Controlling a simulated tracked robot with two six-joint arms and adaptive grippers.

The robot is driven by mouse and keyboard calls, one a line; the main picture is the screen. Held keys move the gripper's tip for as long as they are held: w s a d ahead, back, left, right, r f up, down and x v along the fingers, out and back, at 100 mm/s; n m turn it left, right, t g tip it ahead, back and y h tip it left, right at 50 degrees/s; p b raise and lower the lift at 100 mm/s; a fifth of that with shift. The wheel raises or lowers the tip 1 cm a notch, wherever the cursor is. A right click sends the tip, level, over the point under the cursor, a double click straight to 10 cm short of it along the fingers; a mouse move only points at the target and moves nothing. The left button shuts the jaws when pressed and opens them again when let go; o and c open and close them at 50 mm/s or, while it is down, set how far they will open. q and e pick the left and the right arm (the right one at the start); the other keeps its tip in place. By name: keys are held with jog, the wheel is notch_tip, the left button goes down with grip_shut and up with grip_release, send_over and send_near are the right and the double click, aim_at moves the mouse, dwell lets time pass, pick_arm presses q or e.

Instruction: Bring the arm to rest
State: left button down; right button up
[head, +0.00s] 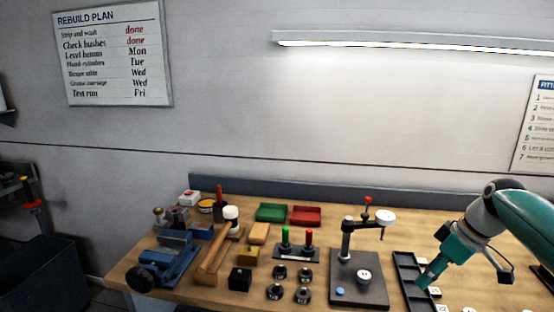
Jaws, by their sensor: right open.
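My right arm comes in from the right edge. Its gripper (440,273) hangs low over the right part of the workbench (220,293), by the black slotted tray (404,264). The jaws are open, and I see nothing held between them. A teal part of the gripper overlaps the tray's right side. I cannot tell whether it touches the tray. My left gripper is not in view.
Left of the tray stands a dial-gauge stand (346,245) on a dark base.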

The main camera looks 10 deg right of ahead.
jog(key=a+f+m, duration=0.1)
jog(key=a+f, duration=0.4)
jog(key=f, duration=0.4)
jog(key=a+f+m+g, duration=0.1)
jog(key=a+f, duration=0.3)
jog(key=f, duration=0.4)
jog(key=a+f+m, duration=0.2)
jog(key=a+f, duration=0.3)
jog(key=f, duration=0.4)
jog(key=s+a+f+m, duration=0.2)
jog(key=s+a+f, duration=0.5)
jog(key=s, duration=0.3)
jog(key=s+a+f+m+g+y, duration=0.1)
jog(key=s+a+f+m, duration=0.1)
jog(key=s+a+f, duration=0.5)
jog(key=s+a, duration=0.1)
jog(key=s, duration=0.3)
jog(key=shift+s+a+f+g, duration=0.15)
jog(key=shift+a+f+g, duration=0.05)
jog(key=shift+f+g, duration=0.1)
